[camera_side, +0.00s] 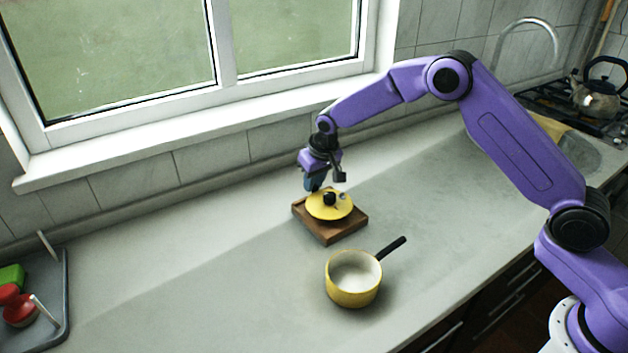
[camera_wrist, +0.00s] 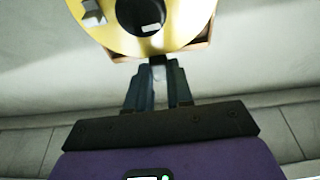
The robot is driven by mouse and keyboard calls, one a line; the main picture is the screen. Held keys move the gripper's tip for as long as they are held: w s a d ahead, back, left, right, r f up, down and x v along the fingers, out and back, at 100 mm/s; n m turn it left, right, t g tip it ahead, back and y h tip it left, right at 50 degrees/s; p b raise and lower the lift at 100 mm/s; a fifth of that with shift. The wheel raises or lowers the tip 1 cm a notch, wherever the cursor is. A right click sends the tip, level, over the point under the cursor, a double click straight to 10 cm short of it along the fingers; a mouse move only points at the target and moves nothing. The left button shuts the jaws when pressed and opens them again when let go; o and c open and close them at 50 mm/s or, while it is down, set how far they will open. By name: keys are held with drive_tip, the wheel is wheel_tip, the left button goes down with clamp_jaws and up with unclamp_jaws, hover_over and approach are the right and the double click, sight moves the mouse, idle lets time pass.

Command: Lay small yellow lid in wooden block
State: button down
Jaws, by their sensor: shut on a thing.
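The small yellow lid (camera_side: 345,212) has a black knob and a small grey piece on top. It lies roughly flat over the wooden block (camera_side: 328,237), a low brown square. My gripper (camera_side: 316,187) is at the lid's far edge, pointing down, shut on the rim. In the wrist view the lid (camera_wrist: 187,38) fills the top, with the block's edge (camera_wrist: 202,44) showing just below it. The fingertips (camera_wrist: 158,66) meet at the lid's rim. I cannot tell whether the lid touches the block or hangs just above it.
A yellow pot (camera_side: 353,292) with a black handle stands open on the counter in front of the block. A grey tray (camera_side: 66,300) with red and green items is at far left. The window wall (camera_side: 210,165) runs behind. The counter's left middle is clear.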

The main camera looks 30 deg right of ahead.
drive_tip(key=shift+f, duration=0.85)
idle(0.3)
drive_tip(key=c, duration=0.9)
unclamp_jaws()
drive_tip(key=v, duration=1.7)
drive_tip(key=s+r+n+g, duration=0.15)
drive_tip(key=s+n, duration=0.45)
drive_tip(key=s, duration=1.6)
drive_tip(key=s+d+f+n, duration=0.1)
drive_tip(key=s+d+n, duration=0.1)
drive_tip(key=s, duration=0.4)
drive_tip(key=s+d+f+n+g, duration=0.1)
drive_tip(key=s+d+n, duration=0.1)
drive_tip(key=s, duration=0.5)
drive_tip(key=s+d+f+n, duration=0.1)
drive_tip(key=s+d, duration=0.3)
drive_tip(key=s, duration=0.2)
drive_tip(key=shift+s+d+f+n+g, duration=0.15)
drive_tip(key=shift+s+n+g, duration=0.2)
drive_tip(key=shift+n, duration=0.05)
